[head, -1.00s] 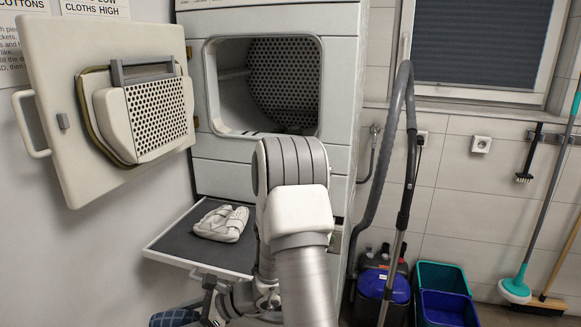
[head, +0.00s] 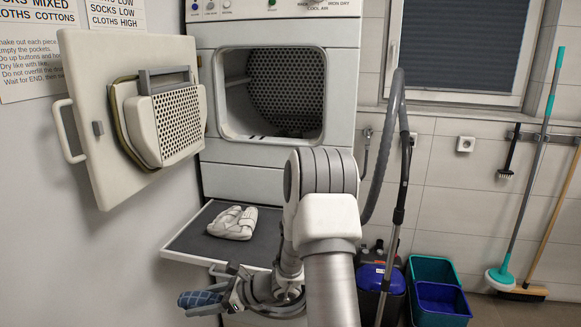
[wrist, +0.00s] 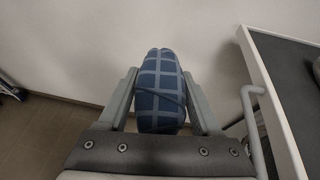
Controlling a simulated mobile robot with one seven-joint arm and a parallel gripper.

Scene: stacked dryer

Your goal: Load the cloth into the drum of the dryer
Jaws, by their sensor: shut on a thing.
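The cloth (wrist: 160,85), blue with a pale check pattern, is bunched between the two fingers of my gripper (wrist: 160,110) in the wrist view. My gripper (head: 222,297) is shut on it. In the head view the cloth (head: 200,298) shows low, in front of and below the pull-out shelf. The dryer (head: 268,180) stands at the back with its door (head: 85,150) swung open to the left. The drum (head: 290,90) is uncovered, with a dark perforated back wall, and its visible part looks empty. My gripper is well below the drum opening and apart from it.
A pair of pale shoes (head: 233,222) lies on the pull-out shelf (head: 200,240) below the drum. A vacuum cleaner (head: 381,278) with a tall hose, blue and green bins (head: 440,305) and a mop (head: 503,277) stand right. The wall is close on the left.

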